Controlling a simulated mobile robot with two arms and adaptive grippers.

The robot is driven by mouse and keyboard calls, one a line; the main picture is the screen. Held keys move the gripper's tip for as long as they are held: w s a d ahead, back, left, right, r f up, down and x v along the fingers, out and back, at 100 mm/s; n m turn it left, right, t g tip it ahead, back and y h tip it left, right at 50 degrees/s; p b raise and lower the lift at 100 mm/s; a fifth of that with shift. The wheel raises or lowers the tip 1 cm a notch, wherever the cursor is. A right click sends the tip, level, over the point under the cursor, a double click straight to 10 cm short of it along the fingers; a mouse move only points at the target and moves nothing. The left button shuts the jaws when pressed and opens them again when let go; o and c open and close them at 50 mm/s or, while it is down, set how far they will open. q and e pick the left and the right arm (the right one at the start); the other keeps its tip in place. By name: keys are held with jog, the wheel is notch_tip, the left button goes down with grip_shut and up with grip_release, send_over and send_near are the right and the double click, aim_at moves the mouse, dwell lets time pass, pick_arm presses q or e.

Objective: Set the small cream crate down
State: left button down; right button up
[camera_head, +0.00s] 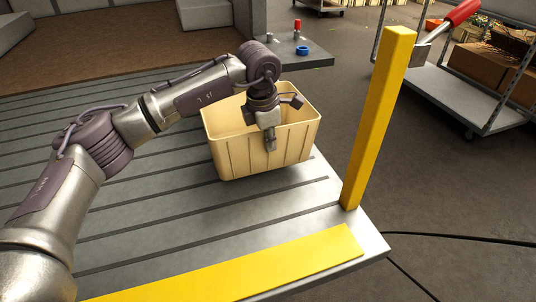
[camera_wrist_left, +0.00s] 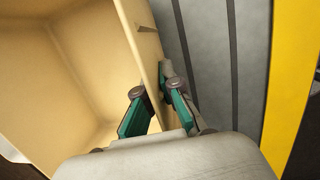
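The small cream crate (camera_head: 240,152) is at the far right part of the slatted grey table, open side up and slightly tilted. Its inside looks empty in the left wrist view (camera_wrist_left: 60,70). My left gripper (camera_head: 269,132) reaches down over the crate's near wall. In the left wrist view, the green-padded fingers (camera_wrist_left: 157,108) are on either side of that wall, shut on it. Whether the crate's base touches the table or hangs just above it is hard to tell. My right gripper is not in view.
A yellow post (camera_head: 378,120) stands at the table's right corner, right of the crate. A yellow strip (camera_head: 240,268) runs along the near edge. The slatted table (camera_head: 150,220) is bare in front of the crate. A cart (camera_head: 450,90) stands beyond on the right.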

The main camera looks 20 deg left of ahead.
pick_arm(q)
jog(key=shift+w+d+f, duration=0.1)
jog(key=shift+w+f, duration=0.05)
jog(key=shift+f, duration=0.2)
jog(key=shift+f+b, duration=0.3)
jog(key=shift+f, duration=1.4)
jog(key=c, duration=1.7)
grip_release()
jog(key=shift+f, duration=0.15)
jog(key=shift+c, duration=0.2)
jog(key=o, duration=0.4)
